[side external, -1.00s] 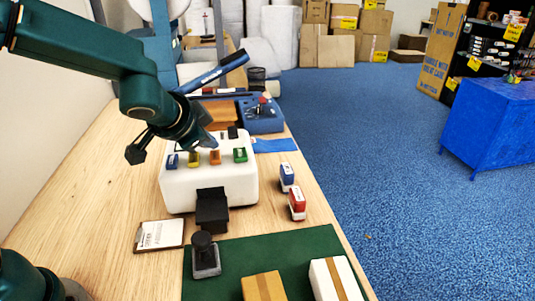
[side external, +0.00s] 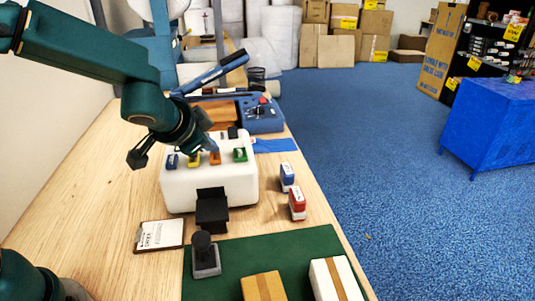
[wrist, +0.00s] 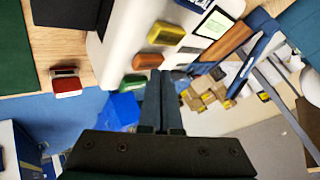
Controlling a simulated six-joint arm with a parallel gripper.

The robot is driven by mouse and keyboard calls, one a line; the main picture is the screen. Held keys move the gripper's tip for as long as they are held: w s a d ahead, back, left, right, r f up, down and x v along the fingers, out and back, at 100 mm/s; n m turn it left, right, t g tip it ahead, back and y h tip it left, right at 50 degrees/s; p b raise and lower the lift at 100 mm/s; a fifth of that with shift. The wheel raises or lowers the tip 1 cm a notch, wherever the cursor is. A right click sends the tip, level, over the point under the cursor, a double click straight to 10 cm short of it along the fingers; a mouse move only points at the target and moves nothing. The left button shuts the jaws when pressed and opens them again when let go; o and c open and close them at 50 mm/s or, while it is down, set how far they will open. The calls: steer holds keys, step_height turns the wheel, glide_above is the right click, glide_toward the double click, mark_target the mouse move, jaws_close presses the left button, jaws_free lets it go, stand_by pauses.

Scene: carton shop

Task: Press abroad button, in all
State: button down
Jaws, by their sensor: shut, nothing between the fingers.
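A white box (side external: 210,188) stands on the wooden bench with a row of coloured buttons on top: blue (side external: 172,161), yellow (side external: 194,160), orange (side external: 215,159) and green (side external: 240,155). I cannot read any wording that marks one as abroad. My gripper (side external: 213,149) is shut and empty, its tips close above the orange button; contact cannot be told. In the wrist view, the shut fingers (wrist: 161,75) point at the box, beside the orange button (wrist: 148,61), with the yellow button (wrist: 166,33) farther up and the green button (wrist: 133,82) partly visible.
A black holder (side external: 211,210) stands at the box's front. Blue (side external: 287,177) and red (side external: 297,204) stamps stand to its right. A dark stamp (side external: 205,255) and cartons (side external: 263,287) are on the green mat (side external: 290,245). A blue device (side external: 262,117) sits behind the box.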

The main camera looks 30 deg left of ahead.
mark_target(211, 158)
steer(key=shift+f, duration=0.5)
stand_by(0.4)
steer(key=shift+r, duration=0.95)
steer(key=shift+r, duration=2.5)
